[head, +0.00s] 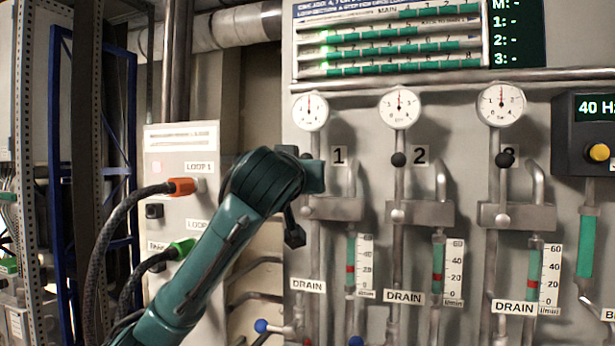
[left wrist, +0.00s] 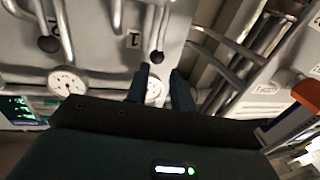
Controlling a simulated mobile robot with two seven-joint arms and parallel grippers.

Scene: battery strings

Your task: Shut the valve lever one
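Valve lever one sits by the label 1 (head: 339,155), below the leftmost gauge (head: 309,111). Its black knob (left wrist: 157,57) shows whole in the left wrist view, where the scene appears upside down. In the head view my green left arm comes in from the lower left, and its end covers much of this lever. My left gripper (left wrist: 161,77) is open and empty, with its two dark fingers on either side of the line to the knob. The knob appears just past the fingertips; I cannot tell whether they touch. My right gripper is in neither view.
Levers two (head: 398,159) and three (head: 505,158) have black knobs and stand upright along their pipes to the right. A cabinet (head: 180,137) with an orange plug (head: 182,187) and thick cables stands on the left. Drain pipes and flow tubes line the panel below.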

